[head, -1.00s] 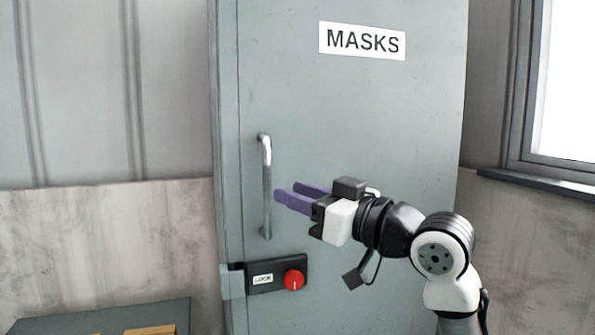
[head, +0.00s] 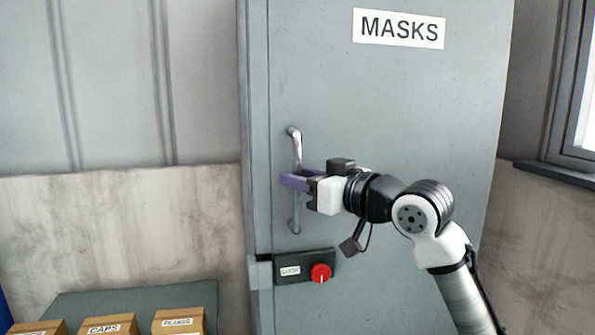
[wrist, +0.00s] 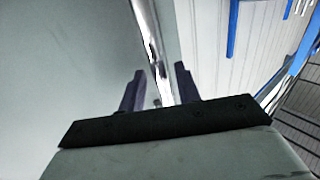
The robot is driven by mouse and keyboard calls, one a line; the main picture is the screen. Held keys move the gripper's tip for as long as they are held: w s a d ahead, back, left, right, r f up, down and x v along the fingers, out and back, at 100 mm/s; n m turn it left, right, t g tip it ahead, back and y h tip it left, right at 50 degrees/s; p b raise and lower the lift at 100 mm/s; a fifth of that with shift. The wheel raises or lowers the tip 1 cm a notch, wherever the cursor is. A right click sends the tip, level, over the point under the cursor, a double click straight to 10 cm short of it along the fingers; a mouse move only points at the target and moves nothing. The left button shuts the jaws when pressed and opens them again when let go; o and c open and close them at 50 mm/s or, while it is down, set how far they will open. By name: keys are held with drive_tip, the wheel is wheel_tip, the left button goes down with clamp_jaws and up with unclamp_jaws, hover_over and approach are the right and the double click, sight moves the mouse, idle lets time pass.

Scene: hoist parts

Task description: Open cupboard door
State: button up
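The grey cupboard door (head: 400,120), labelled MASKS, looks shut. Its upright metal bar handle (head: 296,150) is near the door's left edge. My gripper (head: 297,178) is at the middle of the handle, with its purple fingers hiding part of it. In the wrist view the bar (wrist: 147,40) runs down between the two fingers, one on each side. A gap shows between the bar and the fingers, so my gripper (wrist: 159,75) is open around it. Below the handle is a black lock panel (head: 290,281) with a red knob (head: 320,273).
A dark table (head: 130,299) at the lower left carries boxes, among them CAPS (head: 108,325) and PLUGS (head: 178,321). A wall (head: 120,230) stands left of the cupboard. A window sill (head: 555,170) is at the right. The space before the door's left side looks clear.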

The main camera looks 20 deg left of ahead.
drive_tip(key=shift+w+a, duration=0.3)
drive_tip(key=shift+a, duration=0.3)
clamp_jaws()
drive_tip(key=shift+s+d, duration=0.1)
drive_tip(key=shift+s, duration=0.05)
